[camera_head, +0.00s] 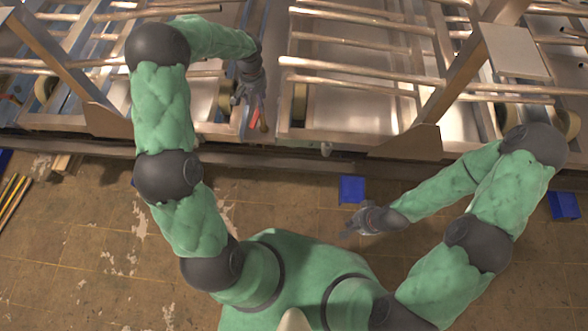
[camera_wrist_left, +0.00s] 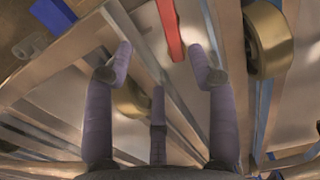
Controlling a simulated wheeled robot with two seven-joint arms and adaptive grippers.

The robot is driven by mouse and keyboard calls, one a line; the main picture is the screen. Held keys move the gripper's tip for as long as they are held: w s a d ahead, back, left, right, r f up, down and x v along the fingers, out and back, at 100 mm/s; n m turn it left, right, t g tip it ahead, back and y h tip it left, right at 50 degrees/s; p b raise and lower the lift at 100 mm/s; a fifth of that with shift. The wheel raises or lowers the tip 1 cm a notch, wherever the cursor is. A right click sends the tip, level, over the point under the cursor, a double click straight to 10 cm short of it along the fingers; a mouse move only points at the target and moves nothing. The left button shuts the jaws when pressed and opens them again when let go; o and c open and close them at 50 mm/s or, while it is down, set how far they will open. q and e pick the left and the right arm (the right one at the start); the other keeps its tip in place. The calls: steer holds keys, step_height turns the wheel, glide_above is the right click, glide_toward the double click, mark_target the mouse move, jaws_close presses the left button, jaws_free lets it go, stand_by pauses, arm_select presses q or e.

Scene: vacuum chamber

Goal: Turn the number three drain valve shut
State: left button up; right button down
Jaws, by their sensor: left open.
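A red valve lever (camera_head: 255,120) shows in the head view at the front edge of the metal frame, just by the fingertips of my left gripper (camera_head: 246,104). The same red bar (camera_wrist_left: 169,30) shows in the left wrist view, beyond the fingertips and roughly between the two upper fingers. My left gripper (camera_wrist_left: 160,62) is open, with its fingers spread and nothing held. I cannot read any number on the valve, and its body is not clear. My right gripper (camera_head: 358,222) hangs low over the floor, away from the frame; its finger opening is too small to tell.
Metal racks with pipes (camera_head: 350,62) fill the back, with slanted beams (camera_head: 462,75) rising from them. A gold roller (camera_wrist_left: 268,40) is right of the fingers in the wrist view. A blue block (camera_head: 352,189) is on the floor near my right gripper. The brown floor (camera_head: 90,250) is mostly clear.

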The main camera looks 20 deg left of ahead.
arm_select(q)
steer(key=s+d+f+h, duration=0.3)
steer(key=s+d+f, duration=1.1)
steer(key=d, duration=0.4)
steer(key=shift+s+d+f+m+h+b, duration=0.15)
steer(key=shift+s+m+h+b, duration=0.2)
steer(key=shift+s, duration=0.3)
